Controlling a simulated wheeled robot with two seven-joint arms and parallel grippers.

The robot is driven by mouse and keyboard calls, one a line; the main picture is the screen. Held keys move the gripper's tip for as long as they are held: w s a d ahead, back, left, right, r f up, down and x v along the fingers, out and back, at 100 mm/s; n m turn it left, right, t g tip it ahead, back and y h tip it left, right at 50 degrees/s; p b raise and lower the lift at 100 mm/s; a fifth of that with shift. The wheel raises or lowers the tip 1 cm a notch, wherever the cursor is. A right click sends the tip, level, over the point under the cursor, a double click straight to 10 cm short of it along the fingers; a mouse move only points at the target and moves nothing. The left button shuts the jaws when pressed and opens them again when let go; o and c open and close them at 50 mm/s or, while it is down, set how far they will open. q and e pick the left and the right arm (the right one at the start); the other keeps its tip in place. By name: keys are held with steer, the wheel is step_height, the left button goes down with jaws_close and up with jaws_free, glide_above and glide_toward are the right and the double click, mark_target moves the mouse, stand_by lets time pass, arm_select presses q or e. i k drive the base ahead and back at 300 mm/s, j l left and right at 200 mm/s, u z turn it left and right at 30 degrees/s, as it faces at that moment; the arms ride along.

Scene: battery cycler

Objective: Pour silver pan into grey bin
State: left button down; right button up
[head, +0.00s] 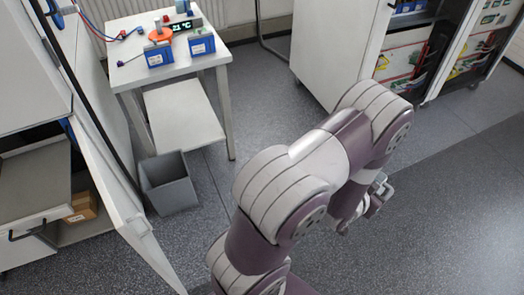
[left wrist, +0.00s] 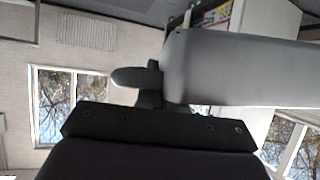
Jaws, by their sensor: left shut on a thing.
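The grey bin (head: 169,184), a square open-topped bin, stands on the floor at the left, beside the white table; it looks empty from here. My left arm crosses the head view from the bottom, and its wrist end is partly hidden behind its links. In the left wrist view my left gripper (left wrist: 152,88) is shut on the silver pan (left wrist: 240,72). The pan shows as a large smooth grey shape reaching to the right edge, with a rounded end poking out left of the fingers. That view is upside down. The pan's contents are not visible. My right gripper is not in view.
The white table (head: 126,75) holds blue boxes, an orange round part and a small display. An open cabinet door (head: 120,190) stands close to the bin's left. White cabinets (head: 340,45) stand at the back right. The floor on the right is clear.

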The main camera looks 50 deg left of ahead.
mark_target(165, 178)
steer(key=i+u, duration=0.2)
steer(key=u, duration=0.2)
steer(key=i+u, duration=0.25)
steer(key=u, duration=0.2)
steer(key=i+u, duration=0.25)
steer(key=u, duration=0.15)
steer(key=i+j+u, duration=0.15)
steer(key=i+u, duration=0.25)
steer(key=i+j+u, duration=0.1)
steer(key=i+u, duration=0.5)
steer(key=u, duration=0.15)
steer(key=i+u, duration=0.15)
steer(key=i, duration=0.5)
steer(key=u, duration=0.15)
